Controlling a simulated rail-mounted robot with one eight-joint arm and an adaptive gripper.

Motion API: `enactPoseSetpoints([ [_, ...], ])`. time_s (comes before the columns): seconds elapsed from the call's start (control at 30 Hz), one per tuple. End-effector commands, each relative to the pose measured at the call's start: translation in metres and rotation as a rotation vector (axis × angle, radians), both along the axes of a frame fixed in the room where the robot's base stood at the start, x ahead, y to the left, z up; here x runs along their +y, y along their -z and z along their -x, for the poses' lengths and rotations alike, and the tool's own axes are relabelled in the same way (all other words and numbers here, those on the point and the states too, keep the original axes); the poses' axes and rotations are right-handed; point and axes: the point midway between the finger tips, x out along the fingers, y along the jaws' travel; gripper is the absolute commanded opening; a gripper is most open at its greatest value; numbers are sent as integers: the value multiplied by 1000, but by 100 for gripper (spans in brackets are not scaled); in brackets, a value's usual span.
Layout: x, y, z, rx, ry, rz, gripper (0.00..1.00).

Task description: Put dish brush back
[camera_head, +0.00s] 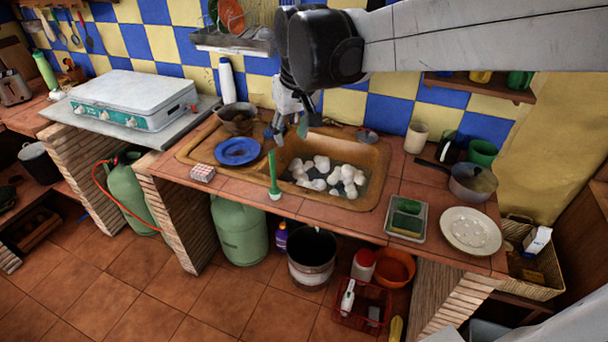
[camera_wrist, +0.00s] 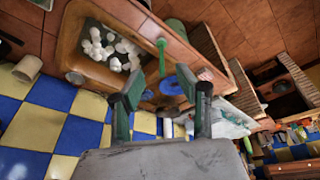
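The green dish brush (camera_head: 273,172) stands at the front edge of the sink, its head low on the tiled counter and its handle up. In the wrist view the brush (camera_wrist: 162,58) shows beyond the gap between the fingers. My gripper (camera_head: 290,130) is above the back of the sink, behind the brush and apart from it. Its fingers (camera_wrist: 162,105) are spread with nothing between them. The brown sink (camera_head: 382,165) holds several white, rounded items. Part of my gripper is hidden by my arm in the head view.
A blue plate (camera_head: 238,151) lies left of the brush, with a small box (camera_head: 202,173) nearby. A sponge tray (camera_head: 407,220), white plate (camera_head: 471,231), pan (camera_head: 472,183), cream cup (camera_head: 416,137) and green mug (camera_head: 482,153) stand right of the sink. A white bottle (camera_head: 227,80) stands behind.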

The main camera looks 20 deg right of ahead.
Motion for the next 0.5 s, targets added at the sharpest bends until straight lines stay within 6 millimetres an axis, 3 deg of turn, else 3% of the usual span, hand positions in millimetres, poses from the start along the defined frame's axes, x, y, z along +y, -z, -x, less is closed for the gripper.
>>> enactPoseSetpoints([
  [0.03,0,-2,16,-20,6,-2,33],
  [0.27,0,-2,78,-114,38,-14,33],
  [0.5,0,13,138,-211,71,-31,33],
])
